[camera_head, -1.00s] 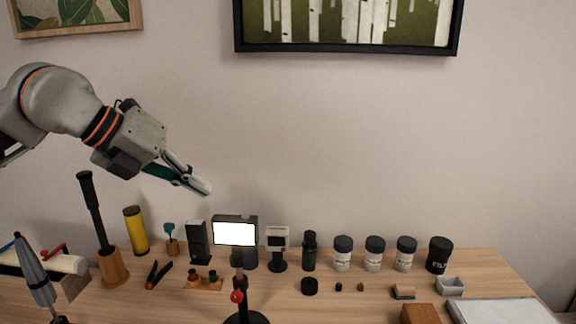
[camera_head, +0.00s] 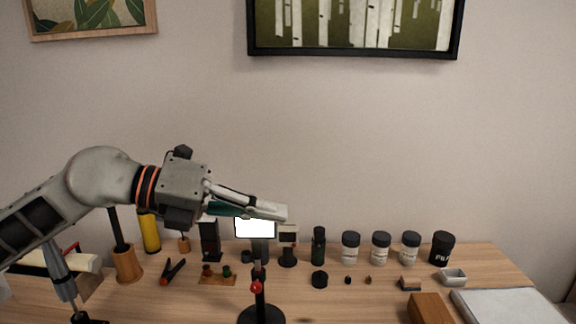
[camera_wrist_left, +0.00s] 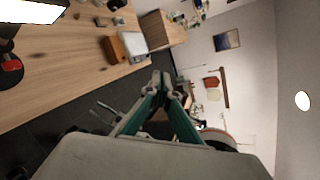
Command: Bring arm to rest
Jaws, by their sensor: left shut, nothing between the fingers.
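My left gripper (camera_head: 284,213) comes in from the left, above the back part of the table. Its fingers point right and are shut with nothing between them. In the head view it overlaps the white lit panel (camera_head: 255,229) and the top of the stand; I cannot tell the gap in depth. In the left wrist view the shut fingertips (camera_wrist_left: 161,78) show in the middle, with the room beyond them. My right gripper shows in neither view.
The wooden table (camera_head: 360,305) holds a stand with a round black base (camera_head: 261,316), a yellow cylinder (camera_head: 150,232), several lidded jars (camera_head: 381,248), a black film canister (camera_head: 442,248), a small grey tray (camera_head: 453,277) and a wooden block (camera_head: 429,309). Air above the right side is free.

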